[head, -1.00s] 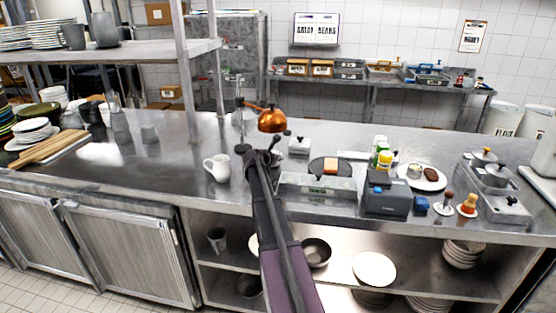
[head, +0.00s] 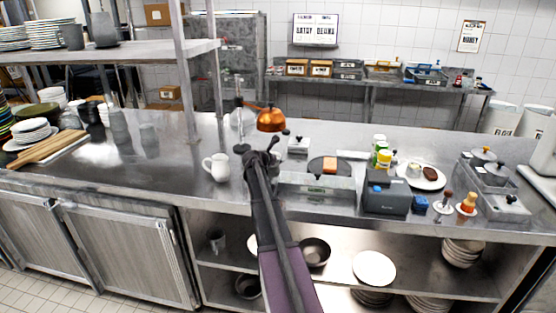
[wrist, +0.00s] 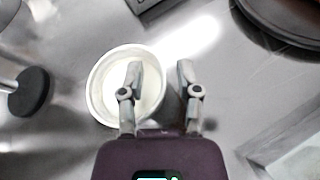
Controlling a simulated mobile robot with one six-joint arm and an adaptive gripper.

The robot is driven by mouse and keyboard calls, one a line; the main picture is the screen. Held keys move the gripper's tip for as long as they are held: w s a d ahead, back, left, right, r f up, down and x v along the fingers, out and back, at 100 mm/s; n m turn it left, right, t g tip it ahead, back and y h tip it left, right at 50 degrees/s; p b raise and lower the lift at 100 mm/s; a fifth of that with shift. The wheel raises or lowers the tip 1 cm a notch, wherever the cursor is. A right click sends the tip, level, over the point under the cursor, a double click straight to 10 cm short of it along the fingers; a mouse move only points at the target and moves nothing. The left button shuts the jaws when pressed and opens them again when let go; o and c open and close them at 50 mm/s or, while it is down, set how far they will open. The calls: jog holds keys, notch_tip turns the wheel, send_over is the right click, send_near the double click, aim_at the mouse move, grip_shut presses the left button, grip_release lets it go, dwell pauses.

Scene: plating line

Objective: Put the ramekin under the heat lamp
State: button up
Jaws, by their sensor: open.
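A white round ramekin with a pale inside (wrist: 104,96) is seen from above in the wrist view. My gripper (wrist: 161,70) is open over it. One finger overlaps its inside in the picture, and the other finger is just outside its right rim. The height of the fingers above it is hard to tell. In the head view my gripper (head: 262,158) is over the counter, and the ramekin is hidden behind my arm. The copper heat lamp (head: 271,120) hangs just behind my gripper. Its dark round base (wrist: 31,92) shows at the left of the wrist view.
A white jug (head: 217,167) stands left of my gripper. A dark round board (head: 316,168) with an orange block lies to the right. Further right are a grey machine (head: 386,195), bottles (head: 382,157) and a plate (head: 434,182).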

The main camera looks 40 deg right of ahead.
jog(key=shift+r, duration=0.15)
jog(key=shift+s+a+r+p, duration=0.25)
jog(key=shift+a+p, duration=0.15)
jog(key=shift+a, duration=0.15)
jog(key=p+v, duration=0.4)
jog(key=v, duration=0.6)
jog(key=shift+a+r, duration=0.2)
jog(key=shift+a, duration=0.1)
